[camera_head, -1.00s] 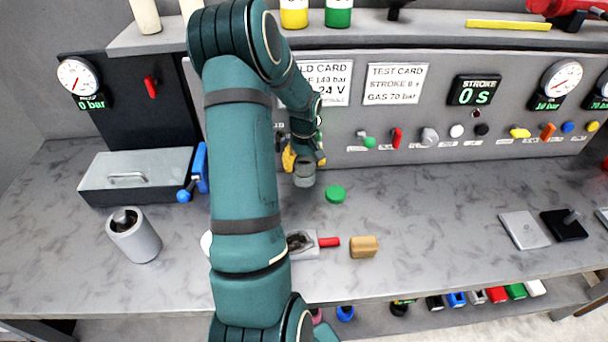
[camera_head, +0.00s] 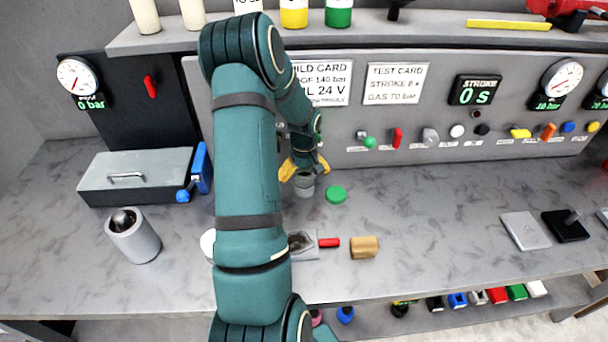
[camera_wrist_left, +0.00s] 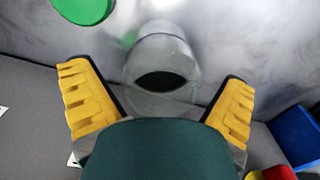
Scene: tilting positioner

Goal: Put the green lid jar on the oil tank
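A small grey open-topped jar (camera_head: 304,186) stands on the bench below my left gripper (camera_head: 305,166). In the left wrist view the jar (camera_wrist_left: 163,58) shows its dark round mouth between my fingers. My left gripper (camera_wrist_left: 160,103) is open, its yellow fingers apart on both sides and clear of the jar. A round green lid (camera_head: 336,194) lies on the bench just right of the jar, and the lid (camera_wrist_left: 83,8) shows at the top left of the wrist view. No label marks the oil tank, so I cannot tell which thing it is. My right gripper is out of view.
A grey box with a handle (camera_head: 135,177) and a grey cylinder (camera_head: 134,236) stand at left. A tan block (camera_head: 364,247) and a red-handled tool (camera_head: 328,242) lie in front. The shelf holds containers with yellow (camera_head: 294,18) and green (camera_head: 338,17) bands.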

